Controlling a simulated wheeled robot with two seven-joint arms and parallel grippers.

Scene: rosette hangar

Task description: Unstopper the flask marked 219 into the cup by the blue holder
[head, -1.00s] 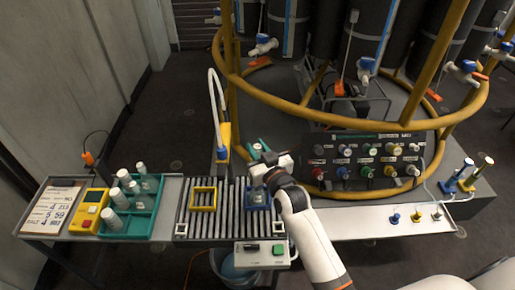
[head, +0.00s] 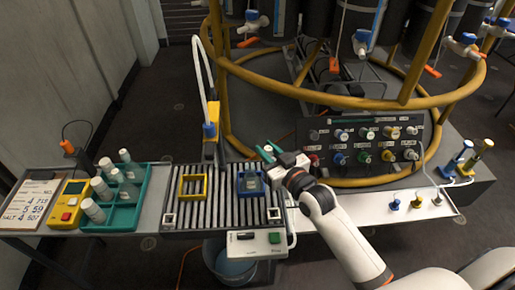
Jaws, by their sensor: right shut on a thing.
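The blue holder (head: 239,185) sits on the right part of the roller rack with a greyish flask (head: 251,180) upright in it; its marking is too small to read. My right gripper (head: 268,150) is above and just behind the blue holder, clear of the flask. It is shut on a small pale thing, apparently the stopper, mostly hidden between the greenish fingertips. A small white square cup (head: 274,214) stands in front and to the right of the blue holder. My left gripper is not in view.
A yellow holder (head: 182,189) stands empty to the left, with another white cup (head: 170,219) before it. A green tray (head: 125,218) holds several white-capped bottles. A control panel (head: 363,144) is behind right. A white device (head: 257,243) hangs at the front edge.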

